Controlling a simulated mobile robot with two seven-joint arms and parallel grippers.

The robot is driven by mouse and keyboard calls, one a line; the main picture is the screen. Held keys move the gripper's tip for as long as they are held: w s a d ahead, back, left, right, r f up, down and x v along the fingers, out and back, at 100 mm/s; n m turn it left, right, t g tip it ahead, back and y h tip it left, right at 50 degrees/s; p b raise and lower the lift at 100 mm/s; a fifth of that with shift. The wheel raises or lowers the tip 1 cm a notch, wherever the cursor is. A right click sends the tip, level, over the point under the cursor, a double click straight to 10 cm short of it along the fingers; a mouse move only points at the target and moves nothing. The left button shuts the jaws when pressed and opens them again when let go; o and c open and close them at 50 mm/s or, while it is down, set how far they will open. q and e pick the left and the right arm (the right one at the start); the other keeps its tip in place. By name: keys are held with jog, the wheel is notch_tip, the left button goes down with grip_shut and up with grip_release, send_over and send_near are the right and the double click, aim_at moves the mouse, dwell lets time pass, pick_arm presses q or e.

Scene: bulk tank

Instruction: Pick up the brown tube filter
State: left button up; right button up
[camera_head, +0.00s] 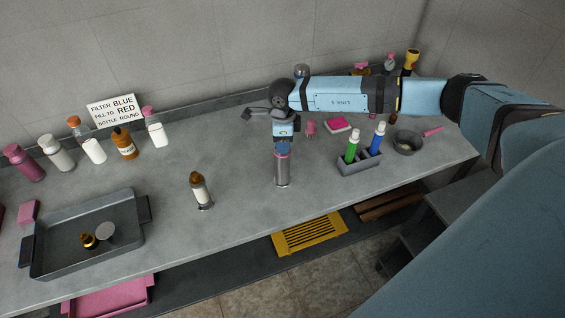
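A small brown-topped piece (197,180) with a pale lower part stands upright on the counter, left of my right gripper; it may be the brown tube filter, but I cannot tell surely. Another small brown and dark piece (88,241) lies in the grey tray at left. My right gripper (282,152) points down over the middle of the counter, at the top of a grey metal cylinder (282,172). Its fingers are too small and overlapped to show whether they are open or hold anything. My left gripper is not in view.
The grey tray (135,240) is at left, with a round grey disc (105,232) in it. Several bottles and a sign (115,110) line the back. A rack (358,165) with green and blue bottles and a dark bowl (407,145) stand at right.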

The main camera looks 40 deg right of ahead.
grip_shut()
